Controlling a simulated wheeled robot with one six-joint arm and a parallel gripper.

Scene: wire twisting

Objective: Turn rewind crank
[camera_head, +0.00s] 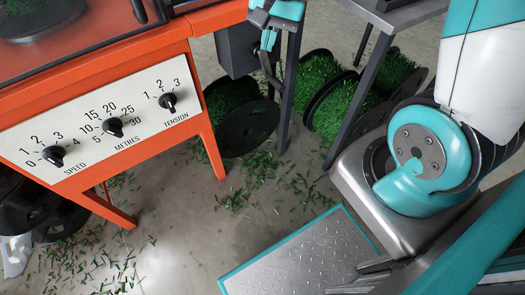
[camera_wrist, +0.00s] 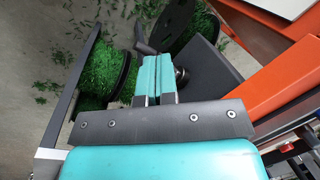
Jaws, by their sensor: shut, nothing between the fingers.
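My gripper (camera_wrist: 157,64) has its two teal fingers together, with nothing between them. In the head view my gripper (camera_head: 268,40) is at the top middle, just right of a dark grey box (camera_head: 237,50) on the orange machine's side. The box also shows in the wrist view (camera_wrist: 207,68), right of the fingers. A dark bar, seemingly the rewind crank (camera_head: 271,70), hangs by the fingertips. In the wrist view the crank (camera_wrist: 141,42) shows just beyond them, partly hidden. A round metal hub (camera_wrist: 182,75) shows between fingers and box. I cannot tell whether the fingers touch the crank.
The orange machine (camera_head: 205,22) carries a white panel (camera_head: 100,115) with three black knobs. Spools of green bristle (camera_head: 235,105) stand below, with more spools (camera_head: 345,100) under a grey table (camera_head: 400,12). Green clippings litter the floor.

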